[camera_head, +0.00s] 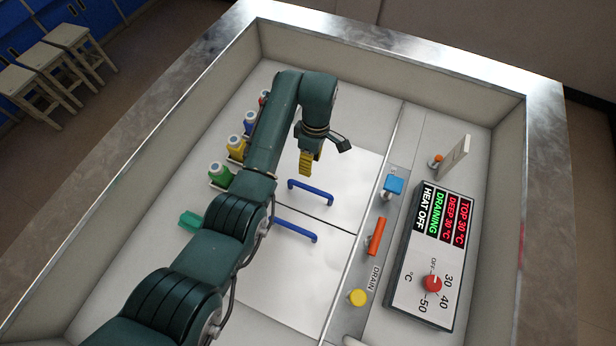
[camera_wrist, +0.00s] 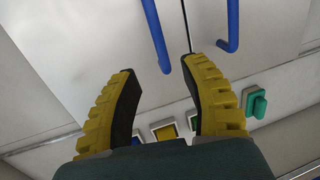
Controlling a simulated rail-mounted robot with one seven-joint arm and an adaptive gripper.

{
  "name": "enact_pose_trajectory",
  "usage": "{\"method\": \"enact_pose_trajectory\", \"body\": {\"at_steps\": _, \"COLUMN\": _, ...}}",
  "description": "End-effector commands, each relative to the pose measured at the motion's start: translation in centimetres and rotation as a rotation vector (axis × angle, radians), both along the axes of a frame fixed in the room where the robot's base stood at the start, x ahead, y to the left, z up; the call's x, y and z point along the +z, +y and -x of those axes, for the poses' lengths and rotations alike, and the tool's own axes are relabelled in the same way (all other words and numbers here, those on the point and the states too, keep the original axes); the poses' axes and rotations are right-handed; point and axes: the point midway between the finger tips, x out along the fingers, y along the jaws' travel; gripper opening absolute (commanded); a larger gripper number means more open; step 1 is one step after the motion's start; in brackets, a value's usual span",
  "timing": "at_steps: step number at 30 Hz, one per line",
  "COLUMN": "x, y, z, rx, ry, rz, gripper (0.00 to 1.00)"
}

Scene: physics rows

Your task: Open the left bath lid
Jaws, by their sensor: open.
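Two pale flat lids lie side by side in the basin, a far lid (camera_head: 345,165) and a near lid (camera_head: 275,275), with a dark seam between them. Each has a blue bar handle: the far handle (camera_head: 310,192) and the near handle (camera_head: 296,230). My gripper (camera_head: 307,172) has yellow fingers and hangs above the far lid, behind its handle in the head view. In the wrist view my gripper (camera_wrist: 160,68) is open and empty. One blue handle (camera_wrist: 155,35) shows between and beyond the fingertips; the other handle (camera_wrist: 232,25) is to the right. Both lids look closed.
On the right are a blue knob (camera_head: 393,185), an orange handle (camera_head: 376,236), a yellow knob (camera_head: 357,298) and a control panel (camera_head: 433,255). A metal rim surrounds the basin.

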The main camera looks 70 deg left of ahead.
Motion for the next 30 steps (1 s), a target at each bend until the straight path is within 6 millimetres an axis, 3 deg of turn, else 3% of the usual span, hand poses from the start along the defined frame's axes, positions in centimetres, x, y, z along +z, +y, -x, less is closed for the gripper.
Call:
{"method": "enact_pose_trajectory", "body": {"at_steps": 1, "x": -2.3, "y": -0.2, "z": 0.2, "rx": 0.0, "ry": 0.001, "rz": 0.001, "gripper": 0.45}}
{"method": "enact_pose_trajectory", "body": {"at_steps": 3, "x": -4.0, "y": -0.5, "z": 0.4, "rx": 0.0, "ry": 0.0, "rz": 0.0, "gripper": 0.45}}
{"method": "enact_pose_trajectory", "body": {"at_steps": 13, "x": -10.0, "y": -1.6, "z": 1.3, "rx": -0.001, "ry": 0.0, "rz": 0.001, "gripper": 0.45}}
{"method": "enact_pose_trajectory", "body": {"at_steps": 18, "x": -11.2, "y": -1.7, "z": 1.4, "rx": -0.001, "ry": -0.001, "rz": -0.001, "gripper": 0.45}}
{"method": "enact_pose_trajectory", "body": {"at_steps": 26, "x": -11.2, "y": -1.8, "z": 1.4, "rx": -0.001, "ry": -0.001, "rz": -0.001, "gripper": 0.45}}
{"method": "enact_pose_trajectory", "body": {"at_steps": 30, "x": -11.2, "y": -1.8, "z": 1.4, "rx": -0.002, "ry": -0.001, "rz": -0.001, "gripper": 0.18}}
